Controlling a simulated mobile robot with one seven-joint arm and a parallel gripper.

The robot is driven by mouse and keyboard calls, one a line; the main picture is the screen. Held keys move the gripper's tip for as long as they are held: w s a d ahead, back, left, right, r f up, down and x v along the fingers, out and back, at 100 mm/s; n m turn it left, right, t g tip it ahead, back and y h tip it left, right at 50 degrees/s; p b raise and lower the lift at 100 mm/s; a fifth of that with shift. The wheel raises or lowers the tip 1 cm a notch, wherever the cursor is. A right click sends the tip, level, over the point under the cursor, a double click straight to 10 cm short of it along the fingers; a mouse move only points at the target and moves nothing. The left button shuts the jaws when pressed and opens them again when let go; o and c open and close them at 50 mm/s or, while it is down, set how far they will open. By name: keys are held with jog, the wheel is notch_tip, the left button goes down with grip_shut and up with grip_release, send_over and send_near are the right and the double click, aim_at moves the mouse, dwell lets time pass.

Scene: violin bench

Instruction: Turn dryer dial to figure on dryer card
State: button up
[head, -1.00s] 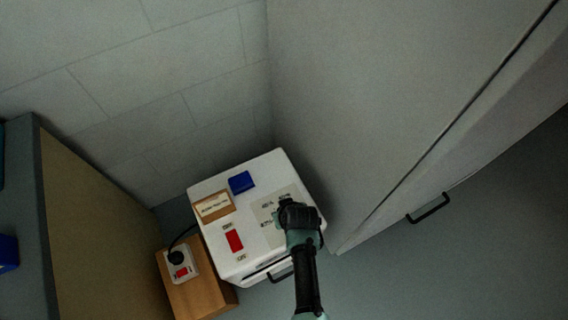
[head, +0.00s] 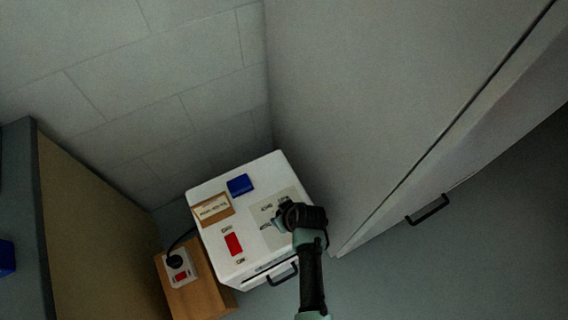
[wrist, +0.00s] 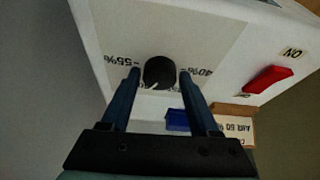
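The dryer (head: 262,245) is a white box with a grey dial plate on top. In the wrist view its black round dial (wrist: 159,71) stands between the two fingertips of my gripper (wrist: 159,74). The fingers are apart, with a narrow gap showing on each side of the dial. The dial's white pointer mark faces down-left in that view. Labels 55% and 40% flank it; others are partly hidden by the fingers. The dryer card (wrist: 236,129) reads "AIR" and a percent figure, apparently 50 or 60; it also shows in the head view (head: 212,209). In the head view my gripper (head: 279,217) covers the dial.
A red switch (head: 234,244) and a blue block (head: 240,185) are on the dryer's top. A socket box (head: 179,268) with a plug sits on a wooden block (head: 204,297) at left. A tall grey cabinet (head: 385,110) stands close at right.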

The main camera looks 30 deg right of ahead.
jog(key=shift+o, duration=1.2)
jog(key=shift+r, duration=0.15)
jog(key=p+v, duration=0.4)
jog(key=v, duration=0.8)
jog(key=shift+s+r, duration=0.2)
jog(key=shift+r, duration=0.15)
